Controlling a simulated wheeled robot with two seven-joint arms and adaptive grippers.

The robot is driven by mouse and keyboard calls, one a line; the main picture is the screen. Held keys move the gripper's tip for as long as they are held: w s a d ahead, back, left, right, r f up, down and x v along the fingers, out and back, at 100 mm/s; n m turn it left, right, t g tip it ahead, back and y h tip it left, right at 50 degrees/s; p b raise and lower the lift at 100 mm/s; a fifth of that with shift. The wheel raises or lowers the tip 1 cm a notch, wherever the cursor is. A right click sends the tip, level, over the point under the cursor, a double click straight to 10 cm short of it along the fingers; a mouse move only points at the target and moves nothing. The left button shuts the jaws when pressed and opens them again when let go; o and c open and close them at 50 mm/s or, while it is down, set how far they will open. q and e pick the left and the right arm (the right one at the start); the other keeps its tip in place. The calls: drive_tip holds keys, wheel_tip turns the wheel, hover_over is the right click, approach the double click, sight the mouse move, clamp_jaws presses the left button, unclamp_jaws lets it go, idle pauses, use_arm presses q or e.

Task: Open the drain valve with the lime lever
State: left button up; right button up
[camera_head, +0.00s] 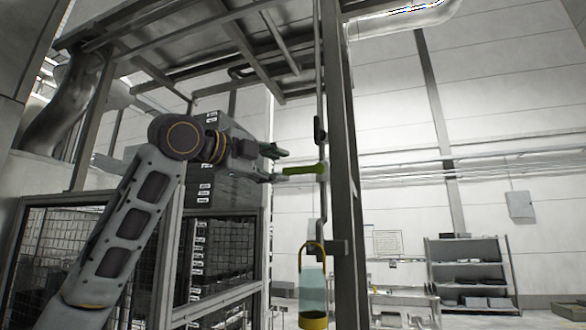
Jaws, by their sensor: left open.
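The lime lever (306,169) sticks out to the left from a thin vertical pipe (322,200) and lies about level. My left gripper (280,164) is open, its two fingers pointing right, one above and one a little below the lever's free left end. The lower finger is close to the lever's tip; I cannot tell whether they touch. The valve body behind the lever is small and hard to make out. My right gripper is not in view.
A steel post (343,190) stands just right of the pipe. A clear container with a yellow handle and base (313,290) hangs below. Dark stacked boxes (222,165) and a mesh fence (60,250) stand behind my arm. A shelf (470,270) stands far right.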

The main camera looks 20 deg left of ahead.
sight(291, 171)
use_arm(q)
drive_tip(key=p+x, duration=0.1)
drive_tip(key=x, duration=0.4)
drive_tip(key=shift+w+d+r, duration=0.1)
drive_tip(key=shift+w+d+p, duration=0.25)
drive_tip(key=shift+w+p, duration=0.15)
drive_tip(key=shift+w, duration=0.2)
drive_tip(key=shift+c, duration=0.7)
clamp_jaws()
